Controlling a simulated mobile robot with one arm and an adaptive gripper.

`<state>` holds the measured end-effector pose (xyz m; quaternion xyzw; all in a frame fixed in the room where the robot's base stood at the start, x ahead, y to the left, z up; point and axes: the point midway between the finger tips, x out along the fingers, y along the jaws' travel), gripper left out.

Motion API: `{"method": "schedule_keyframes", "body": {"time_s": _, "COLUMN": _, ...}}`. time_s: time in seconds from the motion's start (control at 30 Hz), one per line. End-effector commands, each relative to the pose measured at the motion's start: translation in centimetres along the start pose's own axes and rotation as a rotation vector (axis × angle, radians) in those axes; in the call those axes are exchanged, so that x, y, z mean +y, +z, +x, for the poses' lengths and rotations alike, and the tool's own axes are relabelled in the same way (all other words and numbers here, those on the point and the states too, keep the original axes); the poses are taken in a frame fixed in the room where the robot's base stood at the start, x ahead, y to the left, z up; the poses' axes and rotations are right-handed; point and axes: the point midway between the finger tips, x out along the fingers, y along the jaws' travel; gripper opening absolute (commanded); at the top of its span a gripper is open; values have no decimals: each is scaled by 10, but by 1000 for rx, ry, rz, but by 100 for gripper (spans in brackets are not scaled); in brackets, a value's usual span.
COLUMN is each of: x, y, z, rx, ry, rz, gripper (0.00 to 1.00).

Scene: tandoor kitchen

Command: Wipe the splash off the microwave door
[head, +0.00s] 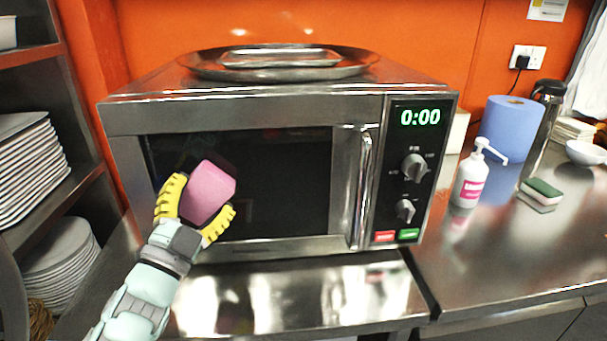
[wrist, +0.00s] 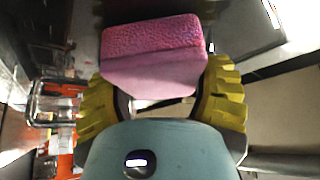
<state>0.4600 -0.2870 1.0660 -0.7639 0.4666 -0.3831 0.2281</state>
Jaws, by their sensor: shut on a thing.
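The microwave (head: 250,100) stands on a steel counter with its dark glass door (head: 285,185) shut and its vertical handle (head: 361,190) at the right. My gripper (head: 206,194) has yellow ribbed fingers and is shut on a pink sponge (head: 212,186), in front of the left part of the door. The wrist view also shows the sponge (wrist: 150,68) between both fingers, its rough face outward. I cannot tell whether the sponge touches the glass. I cannot make out a splash on the dark glass; the sponge and fingers hide part of it.
A round tray (head: 345,66) lies on top of the microwave. To its right are a pump bottle (head: 470,185), blue paper roll (head: 510,125), flask (head: 545,115) and green sponge (head: 541,188). Plate stacks (head: 30,165) fill the left shelves. The counter before the microwave is clear.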

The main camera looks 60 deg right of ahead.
Motion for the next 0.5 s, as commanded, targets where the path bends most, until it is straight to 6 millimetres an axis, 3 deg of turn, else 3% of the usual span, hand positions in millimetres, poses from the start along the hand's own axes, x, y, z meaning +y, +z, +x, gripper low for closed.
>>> {"method": "schedule_keyframes", "body": {"time_s": 0.5, "x": -1, "y": -27, "z": -41, "rx": 1, "ry": 0, "rz": 1, "gripper": 33}}
